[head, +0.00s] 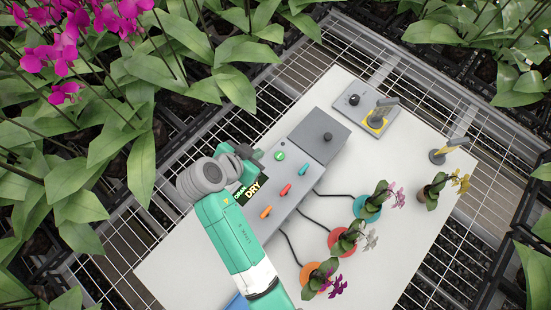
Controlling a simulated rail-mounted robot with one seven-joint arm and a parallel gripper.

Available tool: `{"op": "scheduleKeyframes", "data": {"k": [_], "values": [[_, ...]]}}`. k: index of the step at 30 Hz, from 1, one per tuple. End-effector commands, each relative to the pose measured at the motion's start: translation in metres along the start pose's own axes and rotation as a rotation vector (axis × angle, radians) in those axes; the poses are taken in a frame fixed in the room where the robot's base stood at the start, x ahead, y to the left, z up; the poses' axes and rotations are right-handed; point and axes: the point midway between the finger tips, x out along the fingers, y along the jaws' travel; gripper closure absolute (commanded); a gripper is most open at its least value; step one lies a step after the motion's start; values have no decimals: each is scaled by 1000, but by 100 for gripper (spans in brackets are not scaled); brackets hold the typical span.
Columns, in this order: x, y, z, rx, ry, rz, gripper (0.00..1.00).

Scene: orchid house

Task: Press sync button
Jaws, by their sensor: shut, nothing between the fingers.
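A round green button (280,156) is on the upper part of a grey control box (270,208), which lies diagonally on the white table. I take it to be the sync button, but no label on it is readable. My gripper (259,154) is just to the left of the green button, at the end of my bent arm. Its fingers are shut and empty, small and dark in this view. A gap shows between it and the button in the picture; its height above the box is unclear.
The box also carries orange (266,212), red (286,189) and teal (303,169) levers and a dark sign (253,188) partly reading "DRY". Cables run to potted orchids (342,239) at right. Leaves (140,150) crowd the left.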

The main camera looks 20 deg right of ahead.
Motion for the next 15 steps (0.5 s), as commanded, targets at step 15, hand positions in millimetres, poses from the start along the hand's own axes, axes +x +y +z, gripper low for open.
{"op": "scheduleKeyframes", "data": {"k": [15], "values": [[16,7,9,6,-1,35,100]]}}
